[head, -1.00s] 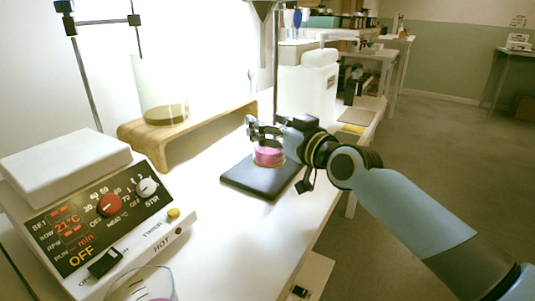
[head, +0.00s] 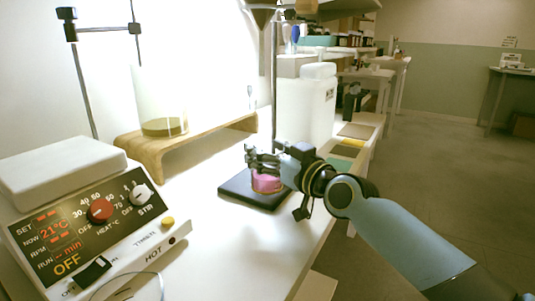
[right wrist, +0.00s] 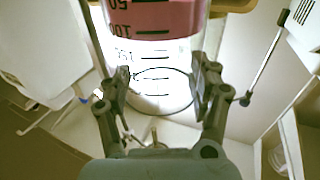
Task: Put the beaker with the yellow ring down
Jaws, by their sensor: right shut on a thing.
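The beaker (head: 266,182) holds pink liquid and has a yellowish band low on it. It is upright over the black pad (head: 232,191); I cannot tell whether its base touches the pad. My right gripper (head: 262,157) is shut on the beaker's upper part, and its fingers hide part of the glass. In the right wrist view, the beaker (right wrist: 155,55) with dark markings and pink liquid stands between the fingers of my right gripper (right wrist: 162,82). A bit of the yellow ring (right wrist: 236,5) shows at the top. My left gripper is not in view.
A hotplate stirrer (head: 95,225) stands at the front left, with another clear beaker (head: 130,288) at the bottom edge. A tall beaker (head: 160,100) stands on a wooden shelf (head: 185,142). A white jug (head: 303,105) is behind the pad.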

